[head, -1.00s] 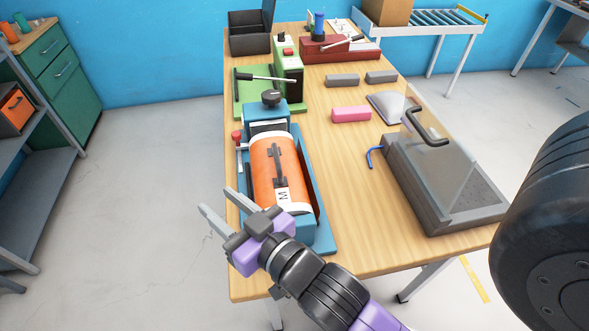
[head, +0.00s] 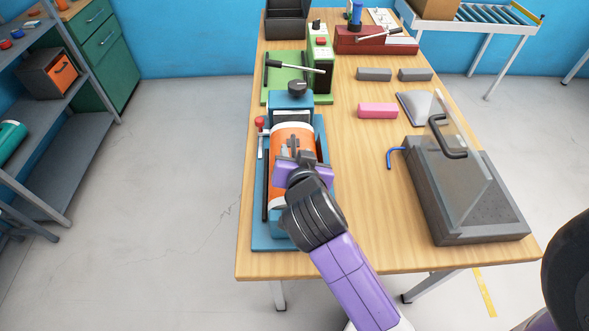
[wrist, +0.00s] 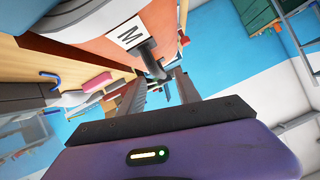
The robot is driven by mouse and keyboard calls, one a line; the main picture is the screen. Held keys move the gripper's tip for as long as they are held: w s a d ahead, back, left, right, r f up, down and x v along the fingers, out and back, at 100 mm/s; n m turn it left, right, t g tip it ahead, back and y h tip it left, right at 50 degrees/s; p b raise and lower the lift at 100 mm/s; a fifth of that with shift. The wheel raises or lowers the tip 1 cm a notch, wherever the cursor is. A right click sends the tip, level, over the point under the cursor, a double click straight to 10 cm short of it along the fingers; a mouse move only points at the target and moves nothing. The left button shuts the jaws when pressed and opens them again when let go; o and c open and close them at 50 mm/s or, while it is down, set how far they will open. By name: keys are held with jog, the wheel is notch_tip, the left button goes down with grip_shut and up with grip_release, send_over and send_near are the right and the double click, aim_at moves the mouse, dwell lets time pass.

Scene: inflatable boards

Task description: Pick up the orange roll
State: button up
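The orange roll (head: 291,139) has white ends and a dark handle, and lies in a blue cradle machine (head: 259,221) on the wooden table. In the wrist view its orange side (wrist: 95,22), an "M" label and the dark handle (wrist: 151,60) show close up. My gripper (head: 293,147) is over the roll and hides its middle and near part in the head view. In the wrist view the two fingers of my gripper (wrist: 158,88) are apart, with the handle just beyond and between them. I cannot tell whether they touch it.
A red-knobbed lever (head: 261,123) stands left of the roll. A green lever press (head: 290,75) is behind. To the right lie a pink block (head: 378,111), a blue hex key (head: 391,157) and a grey box with a clear lid (head: 465,205). The table between is clear.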

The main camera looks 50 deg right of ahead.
aim_at(294, 150)
jog(key=x, duration=0.4)
jog(key=shift+p, duration=0.35)
grip_shut()
dwell(1.0)
